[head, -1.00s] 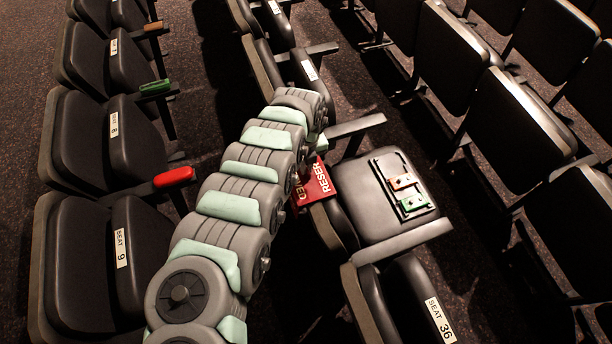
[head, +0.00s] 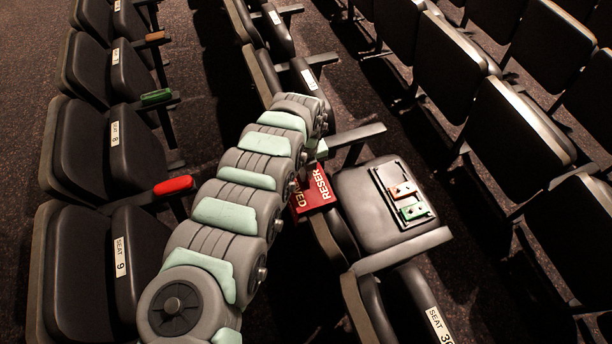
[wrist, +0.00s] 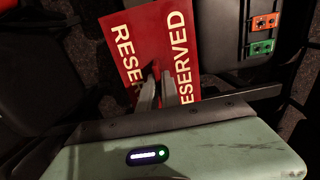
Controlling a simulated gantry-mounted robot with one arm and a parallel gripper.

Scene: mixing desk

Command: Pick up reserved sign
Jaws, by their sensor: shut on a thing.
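The reserved sign (head: 313,192) is a red folded card with white "RESERVED" lettering. It shows at the left edge of the folded-down seat (head: 372,215) in the head view, just past the end of my arm. In the wrist view the sign (wrist: 150,45) has two red panels meeting along a fold. My gripper (wrist: 160,80) has both fingers at that fold and is shut on the sign. In the head view my arm hides the gripper and part of the sign. I cannot tell whether the sign touches the seat.
A dark tray with an orange block (head: 403,190) and a green block (head: 415,211) lies on the seat, right of the sign. Armrests (head: 404,249) flank this seat. A red-tipped armrest (head: 174,185) and a green-tipped one (head: 156,97) stand in the left row. Dark aisles run between rows.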

